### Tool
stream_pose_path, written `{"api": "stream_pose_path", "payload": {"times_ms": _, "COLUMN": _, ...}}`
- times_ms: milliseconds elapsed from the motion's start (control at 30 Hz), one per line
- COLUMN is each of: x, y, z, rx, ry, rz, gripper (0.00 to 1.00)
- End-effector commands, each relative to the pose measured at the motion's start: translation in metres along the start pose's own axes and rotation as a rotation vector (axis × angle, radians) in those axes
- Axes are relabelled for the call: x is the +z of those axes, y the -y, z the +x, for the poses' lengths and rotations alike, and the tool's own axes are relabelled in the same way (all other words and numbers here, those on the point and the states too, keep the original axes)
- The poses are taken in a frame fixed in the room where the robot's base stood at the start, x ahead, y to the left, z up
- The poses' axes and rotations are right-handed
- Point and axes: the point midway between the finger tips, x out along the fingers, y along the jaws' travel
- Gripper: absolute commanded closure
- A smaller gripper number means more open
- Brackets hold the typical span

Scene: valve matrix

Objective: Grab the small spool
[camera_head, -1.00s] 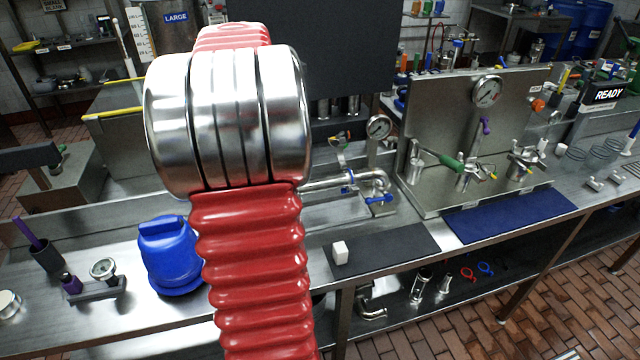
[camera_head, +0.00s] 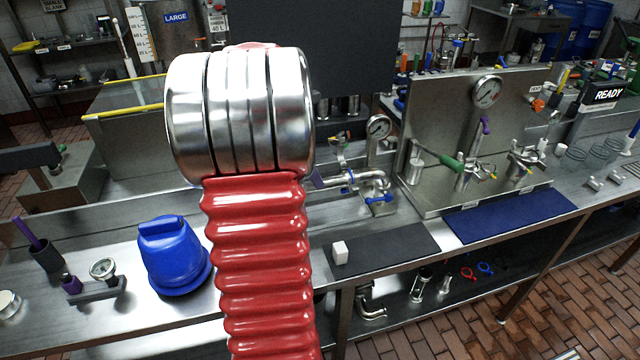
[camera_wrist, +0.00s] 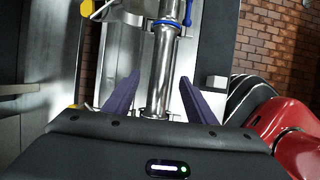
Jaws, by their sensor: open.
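My gripper (camera_wrist: 160,78) is open, with its two purple fingers spread. Between and below them in the wrist view is a short shiny metal pipe (camera_wrist: 163,60), possibly the small spool, with a flange at its near end. A blue clamp (camera_wrist: 168,22) is around its far end. In the head view the blue clamp (camera_head: 351,181) sits beside a metal elbow, and a purple fingertip shows just left of it. My red arm hides most of the gripper there. I cannot tell whether the fingers touch the pipe. Two small flanged metal pieces (camera_head: 421,284) stand on the lower shelf.
A white cube (camera_head: 340,252) lies on a dark mat (camera_head: 395,248) near the bench's front edge. A blue cone-shaped thing (camera_head: 173,258) stands left of my arm. A steel panel with a gauge (camera_head: 487,92) and valves stands to the right, behind a blue mat (camera_head: 510,215).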

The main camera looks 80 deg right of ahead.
Motion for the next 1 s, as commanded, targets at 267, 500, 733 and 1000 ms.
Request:
{"api": "stream_pose_path", "payload": {"times_ms": 267, "x": 0.002, "y": 0.000, "z": 0.034, "rx": -0.003, "ry": -0.001, "rz": 0.000, "gripper": 0.49}}
{"api": "stream_pose_path", "payload": {"times_ms": 500, "x": 0.002, "y": 0.000, "z": 0.036, "rx": -0.002, "ry": -0.001, "rz": 0.001, "gripper": 0.49}}
{"api": "stream_pose_path", "payload": {"times_ms": 733, "x": 0.002, "y": 0.000, "z": 0.036, "rx": -0.002, "ry": 0.000, "rz": 0.001, "gripper": 0.49}}
{"api": "stream_pose_path", "payload": {"times_ms": 1000, "x": 0.002, "y": 0.000, "z": 0.036, "rx": -0.002, "ry": 0.000, "rz": 0.001, "gripper": 0.60}}
